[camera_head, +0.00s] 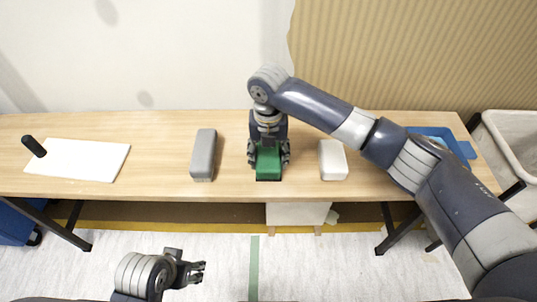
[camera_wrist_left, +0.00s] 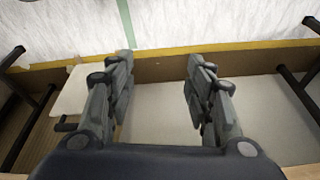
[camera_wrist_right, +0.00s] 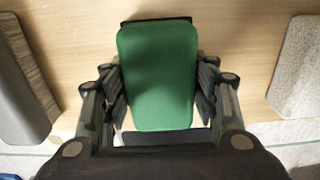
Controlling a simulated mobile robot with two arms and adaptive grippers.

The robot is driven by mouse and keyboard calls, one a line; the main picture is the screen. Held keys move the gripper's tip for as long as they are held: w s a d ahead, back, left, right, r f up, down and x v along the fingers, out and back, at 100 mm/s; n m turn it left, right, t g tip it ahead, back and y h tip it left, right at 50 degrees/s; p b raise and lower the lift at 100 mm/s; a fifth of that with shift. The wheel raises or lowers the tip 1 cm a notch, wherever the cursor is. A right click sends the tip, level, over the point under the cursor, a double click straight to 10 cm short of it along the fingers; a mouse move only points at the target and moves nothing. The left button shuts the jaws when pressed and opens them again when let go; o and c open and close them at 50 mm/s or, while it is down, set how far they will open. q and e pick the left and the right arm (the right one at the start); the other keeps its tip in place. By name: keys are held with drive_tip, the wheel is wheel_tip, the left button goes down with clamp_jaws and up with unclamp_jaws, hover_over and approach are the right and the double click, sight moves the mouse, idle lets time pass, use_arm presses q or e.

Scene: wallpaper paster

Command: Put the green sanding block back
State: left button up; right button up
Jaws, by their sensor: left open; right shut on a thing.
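The green sanding block (camera_head: 269,160) is on or just above the wooden table, between a grey block and a white block; I cannot tell if it touches the table. My right gripper (camera_head: 268,157) reaches down from above and is shut on it. In the right wrist view the green block (camera_wrist_right: 158,75) sits between the fingers, with a dark underside showing at its ends. My left gripper (camera_head: 199,272) is open and empty, low in front of the table over the floor. Its two fingers are apart in the left wrist view (camera_wrist_left: 158,85).
On the table (camera_head: 150,188), a grey block (camera_head: 203,155) lies left of the green one and a white block (camera_head: 333,160) right. A white board with a black handle (camera_head: 78,160) lies far left. A blue tray (camera_head: 462,148) is at the right, partly behind my arm, beside a pale bin (camera_head: 513,140).

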sight(266, 156)
use_arm(q)
drive_tip(key=shift+f, duration=0.15)
use_arm(e)
drive_tip(key=o, duration=1.1)
drive_tip(key=shift+f, duration=0.1)
drive_tip(key=shift+f, duration=0.1)
drive_tip(key=shift+f+b, duration=0.1)
drive_tip(key=shift+b, duration=0.75)
wheel_tip(266, 156, up, 3)
drive_tip(key=shift+r+p, duration=0.1)
drive_tip(key=shift+p, duration=0.5)
drive_tip(key=r, duration=0.2)
drive_tip(key=r+p, duration=0.1)
drive_tip(key=r, duration=0.5)
drive_tip(key=shift+s+a+p, duration=0.2)
drive_tip(key=shift+a+p, duration=0.05)
drive_tip(key=shift+p, duration=0.15)
use_arm(q)
drive_tip(key=x, duration=0.4)
drive_tip(key=shift+s+f, duration=0.25)
drive_tip(key=shift+f, duration=0.1)
drive_tip(key=shift+s, duration=0.1)
use_arm(e)
drive_tip(key=shift+s+f, duration=0.1)
